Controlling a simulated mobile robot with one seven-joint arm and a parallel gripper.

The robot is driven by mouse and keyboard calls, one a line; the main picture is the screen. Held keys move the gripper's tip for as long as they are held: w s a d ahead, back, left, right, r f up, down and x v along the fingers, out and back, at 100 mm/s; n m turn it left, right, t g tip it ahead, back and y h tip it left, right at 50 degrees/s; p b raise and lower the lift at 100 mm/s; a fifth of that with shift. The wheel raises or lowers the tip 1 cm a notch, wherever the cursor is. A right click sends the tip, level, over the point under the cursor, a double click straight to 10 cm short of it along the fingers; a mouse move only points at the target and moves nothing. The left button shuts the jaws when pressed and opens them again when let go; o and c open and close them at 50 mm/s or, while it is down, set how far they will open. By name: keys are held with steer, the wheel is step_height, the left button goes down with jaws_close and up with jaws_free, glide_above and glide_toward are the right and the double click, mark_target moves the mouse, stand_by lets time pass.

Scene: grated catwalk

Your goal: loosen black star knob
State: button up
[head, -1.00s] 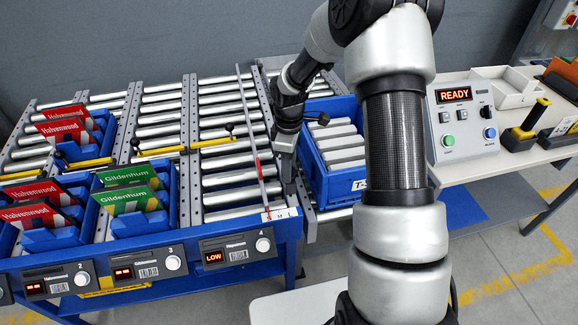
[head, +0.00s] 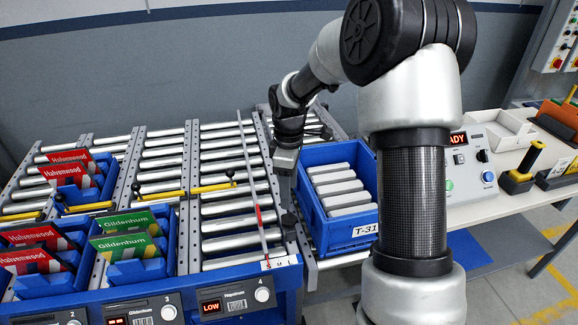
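My gripper (head: 285,172) points down over the perforated rail at the right side of the fourth roller lane. A small dark piece (head: 289,220) shows on this rail just below the gripper; it may be the black star knob, but its shape is too small to make out. I cannot tell whether the gripper touches it. The fingertips are small and dark, so their opening does not show. Yellow stop bars (head: 160,194) with small black ends lie across the lanes to the left.
A blue crate (head: 318,222) with grey bars stands close to the right of my gripper. Blue bins with red and green packs fill the left lanes. The fourth lane's rollers (head: 225,225) are bare.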

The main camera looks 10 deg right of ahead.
step_height(320, 180, up, 8)
steer(key=shift+f, duration=0.15)
stand_by(0.4)
steer(key=s+r+m+t+h+p, duration=0.1)
steer(key=s+r+m+t+p, duration=0.35)
steer(key=s+r, duration=0.85)
steer(key=s+r+m+t+y, duration=0.1)
steer(key=s+r+m, duration=0.3)
steer(key=s+m, duration=0.4)
steer(key=s, duration=0.4)
steer(key=shift+s+a, duration=0.2)
steer(key=shift+a, duration=0.1)
